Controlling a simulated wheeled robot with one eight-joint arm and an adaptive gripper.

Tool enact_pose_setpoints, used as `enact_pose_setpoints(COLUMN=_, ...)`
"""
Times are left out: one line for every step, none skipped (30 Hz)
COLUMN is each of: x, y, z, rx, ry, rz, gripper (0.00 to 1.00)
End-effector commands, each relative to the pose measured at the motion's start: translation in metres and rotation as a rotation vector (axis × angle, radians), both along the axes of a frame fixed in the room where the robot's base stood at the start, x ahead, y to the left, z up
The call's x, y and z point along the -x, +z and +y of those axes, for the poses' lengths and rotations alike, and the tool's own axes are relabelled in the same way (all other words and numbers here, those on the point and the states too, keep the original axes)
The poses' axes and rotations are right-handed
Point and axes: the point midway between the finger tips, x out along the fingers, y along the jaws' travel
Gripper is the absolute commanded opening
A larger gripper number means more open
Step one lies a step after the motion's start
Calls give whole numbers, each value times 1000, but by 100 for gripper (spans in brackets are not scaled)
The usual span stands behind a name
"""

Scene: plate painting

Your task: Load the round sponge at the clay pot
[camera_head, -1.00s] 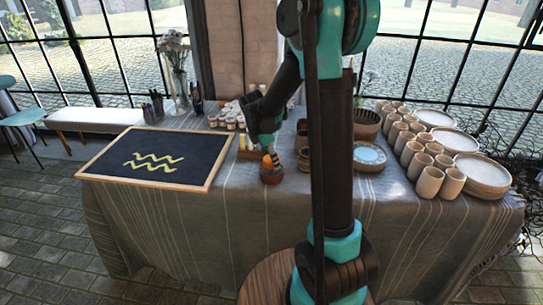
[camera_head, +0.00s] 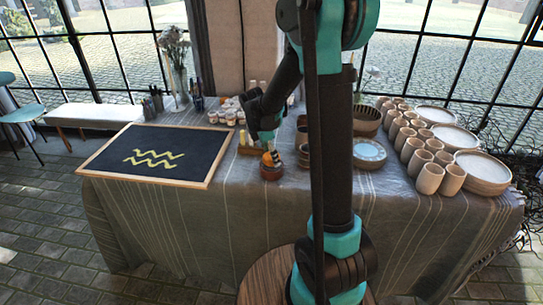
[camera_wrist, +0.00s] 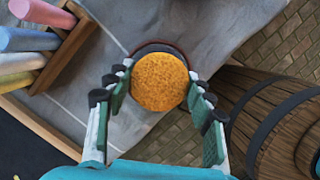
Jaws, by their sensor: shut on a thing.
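The round sponge (camera_wrist: 159,82) is orange-yellow and sits between the two fingers of my gripper (camera_wrist: 158,90) in the wrist view. It also shows as a small orange spot (camera_head: 268,159) in the head view. My gripper (camera_head: 269,147) is shut on it, pointing down over the table's front part. The clay pot (camera_head: 271,172) is a small reddish-brown pot on the tablecloth just under the sponge. In the wrist view only the pot's dark rim (camera_wrist: 150,47) shows behind the sponge. I cannot tell whether the sponge touches the pot.
A framed black board (camera_head: 155,153) with yellow wavy lines lies to the left. A wooden rack of colored sticks (camera_wrist: 62,45) is close to the gripper's left. Cups (camera_head: 430,178) and stacked plates (camera_head: 484,170) fill the right. A wooden barrel (camera_wrist: 275,115) stands below the table edge.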

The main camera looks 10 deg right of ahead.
Motion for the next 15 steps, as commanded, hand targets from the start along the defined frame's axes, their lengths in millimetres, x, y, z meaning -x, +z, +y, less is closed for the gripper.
enact_pose_setpoints(x=0, y=-1, z=0, rx=0, ry=0, rz=0, gripper=30)
enact_pose_setpoints(x=0, y=-1, z=0, rx=0, ry=0, rz=0, gripper=30)
enact_pose_setpoints(x=0, y=-1, z=0, rx=0, ry=0, rz=0, gripper=30)
enact_pose_setpoints(x=0, y=-2, z=0, rx=0, ry=0, rz=0, gripper=30)
enact_pose_setpoints(x=0, y=-2, z=0, rx=0, ry=0, rz=0, gripper=30)
enact_pose_setpoints(x=0, y=-2, z=0, rx=0, ry=0, rz=0, gripper=30)
enact_pose_setpoints(x=0, y=-3, z=0, rx=0, ry=0, rz=0, gripper=30)
enact_pose_setpoints(x=0, y=-3, z=0, rx=0, ry=0, rz=0, gripper=30)
enact_pose_setpoints(x=0, y=-4, z=0, rx=0, ry=0, rz=0, gripper=30)
enact_pose_setpoints(x=0, y=-4, z=0, rx=0, ry=0, rz=0, gripper=30)
enact_pose_setpoints(x=0, y=-4, z=0, rx=0, ry=0, rz=0, gripper=30)
enact_pose_setpoints(x=0, y=-5, z=0, rx=0, ry=0, rz=0, gripper=30)
enact_pose_setpoints(x=0, y=-5, z=0, rx=0, ry=0, rz=0, gripper=30)
enact_pose_setpoints(x=0, y=-5, z=0, rx=0, ry=0, rz=0, gripper=30)
enact_pose_setpoints(x=0, y=-6, z=0, rx=0, ry=0, rz=0, gripper=30)
